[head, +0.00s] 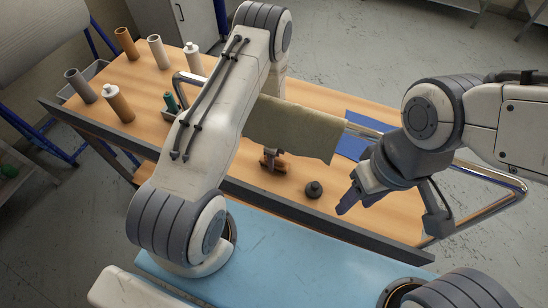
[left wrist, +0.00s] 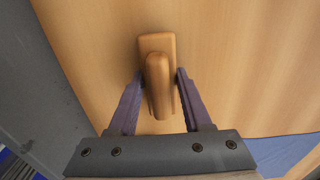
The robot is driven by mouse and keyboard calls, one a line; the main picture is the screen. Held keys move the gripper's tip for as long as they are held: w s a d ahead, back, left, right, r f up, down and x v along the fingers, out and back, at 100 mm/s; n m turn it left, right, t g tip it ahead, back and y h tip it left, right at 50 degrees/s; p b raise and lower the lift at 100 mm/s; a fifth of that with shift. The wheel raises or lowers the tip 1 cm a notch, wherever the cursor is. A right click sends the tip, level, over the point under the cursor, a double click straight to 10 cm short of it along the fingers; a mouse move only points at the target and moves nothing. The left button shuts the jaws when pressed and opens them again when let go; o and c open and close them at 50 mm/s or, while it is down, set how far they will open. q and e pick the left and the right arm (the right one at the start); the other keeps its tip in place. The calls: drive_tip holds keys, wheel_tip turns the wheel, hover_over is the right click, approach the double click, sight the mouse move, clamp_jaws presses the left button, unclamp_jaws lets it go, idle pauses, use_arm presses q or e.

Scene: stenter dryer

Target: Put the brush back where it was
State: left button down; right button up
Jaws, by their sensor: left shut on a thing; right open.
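The brush (left wrist: 157,85), a brown wooden block with a raised grip, is at the table surface in the left wrist view. The purple fingers of my left gripper (left wrist: 160,72) are shut on it, one on each side. In the head view the brush (head: 273,164) shows just below the hanging cloth, with the tip of my left gripper (head: 271,152) above it; the cloth and arm hide the rest of that gripper. I cannot tell whether the brush touches the table. My right gripper (head: 350,199) is open and empty above the table's right part.
An olive cloth (head: 292,126) hangs from a metal rail (head: 365,131) over the wooden table (head: 236,172). A dark knobbed weight (head: 314,189) stands right of the brush. A blue mat (head: 353,145) lies behind it.

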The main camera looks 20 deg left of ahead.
use_arm(q)
drive_tip(key=shift+f, duration=0.25)
drive_tip(key=shift+c, duration=1.7)
unclamp_jaws()
drive_tip(key=shift+r, duration=0.1)
